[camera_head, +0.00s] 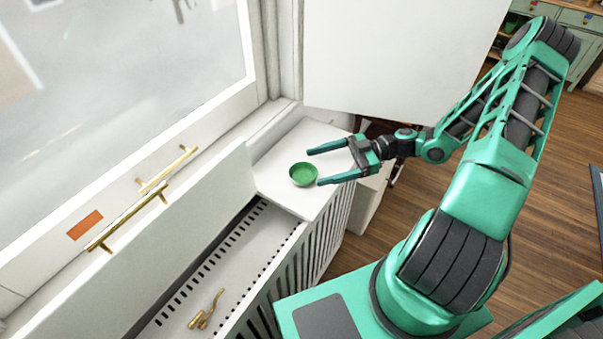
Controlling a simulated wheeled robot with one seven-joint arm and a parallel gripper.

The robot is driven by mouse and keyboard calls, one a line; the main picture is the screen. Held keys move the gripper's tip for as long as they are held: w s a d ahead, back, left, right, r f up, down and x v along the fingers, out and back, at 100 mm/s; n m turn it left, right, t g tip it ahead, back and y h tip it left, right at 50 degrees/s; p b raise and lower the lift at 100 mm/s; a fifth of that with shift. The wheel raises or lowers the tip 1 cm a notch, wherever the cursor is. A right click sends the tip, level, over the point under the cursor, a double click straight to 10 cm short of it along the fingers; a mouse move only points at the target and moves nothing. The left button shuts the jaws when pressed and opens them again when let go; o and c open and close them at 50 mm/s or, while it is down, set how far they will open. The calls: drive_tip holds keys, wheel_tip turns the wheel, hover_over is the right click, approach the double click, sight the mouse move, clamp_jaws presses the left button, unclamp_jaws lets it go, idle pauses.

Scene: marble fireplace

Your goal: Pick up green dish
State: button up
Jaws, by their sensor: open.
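A small round green dish (303,174) sits on a white ledge (277,190) below the window. My gripper (314,167) is open and empty. Its two long green fingers point left toward the dish. The upper fingertip lies above and to the right of the dish in the picture, and the lower fingertip is just to the right of its rim. The dish lies in line with the gap between the fingers. I cannot tell the exact height of the fingers over the ledge.
A white panel with gold handles (128,222) leans up at the left. A slotted white cover (220,262) runs in front, with a gold latch-like piece (206,310) on it. A white panel (400,55) stands behind my gripper. Wooden floor (400,215) lies right.

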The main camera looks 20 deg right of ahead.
sight(292, 175)
drive_tip(key=shift+f+x, duration=0.1)
drive_tip(key=shift+x, duration=1.4)
drive_tip(key=shift+f+x, duration=0.15)
drive_tip(key=shift+x, duration=1.35)
drive_tip(key=shift+s, duration=0.2)
drive_tip(key=shift+d, duration=0.1)
drive_tip(key=c, duration=1.2)
